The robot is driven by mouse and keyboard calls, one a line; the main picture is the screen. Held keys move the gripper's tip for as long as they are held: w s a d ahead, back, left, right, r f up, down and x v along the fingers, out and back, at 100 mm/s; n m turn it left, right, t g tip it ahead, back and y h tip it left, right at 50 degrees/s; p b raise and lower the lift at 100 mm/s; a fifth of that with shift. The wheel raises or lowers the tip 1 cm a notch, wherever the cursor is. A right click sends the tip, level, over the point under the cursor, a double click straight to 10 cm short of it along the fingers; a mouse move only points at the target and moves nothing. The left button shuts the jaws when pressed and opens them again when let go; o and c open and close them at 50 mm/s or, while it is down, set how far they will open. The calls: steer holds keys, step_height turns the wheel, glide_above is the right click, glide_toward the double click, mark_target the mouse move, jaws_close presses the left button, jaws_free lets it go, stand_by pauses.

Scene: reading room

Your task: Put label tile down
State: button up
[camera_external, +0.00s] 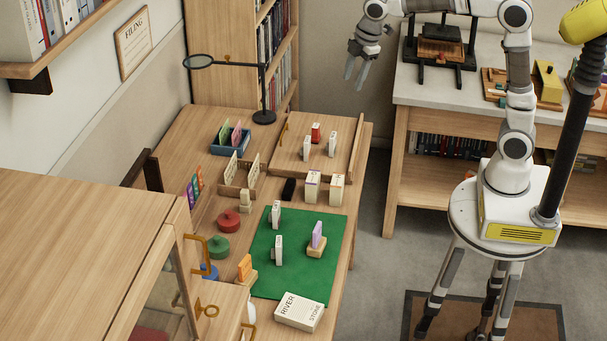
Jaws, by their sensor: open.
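My gripper (355,78) is raised at the top of the view, fingers hanging down and apart, with nothing visible between them. It is well above and behind the wooden board. Which piece is the label tile is not clear. Two upright white tiles, one at the back (276,214) and one nearer (278,251), stand on the green mat (290,285). A purple tile (317,234) stands in a wooden holder on the mat. Two more white tiles (307,148) and a red piece (316,132) stand on the wooden board (285,158).
An orange tile (244,267), round red (228,219) and green (216,246) pieces and a white box (299,312) surround the mat. A magnifier lamp (265,95) stands behind.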

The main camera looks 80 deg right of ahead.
steer(key=s+a+f+m+t, duration=0.1)
steer(key=s+a+m, duration=0.2)
steer(key=s, duration=0.8)
steer(key=s+a+f+m+t+y, duration=0.1)
steer(key=s+a+m, duration=0.3)
steer(key=s, duration=0.8)
steer(key=shift+s+a+f+m+t, duration=0.2)
steer(key=shift+m+t, duration=0.3)
steer(key=shift+m, duration=0.7)
steer(key=shift+o, duration=0.5)
steer(key=shift+w, duration=0.3)
steer(key=shift+s, duration=0.1)
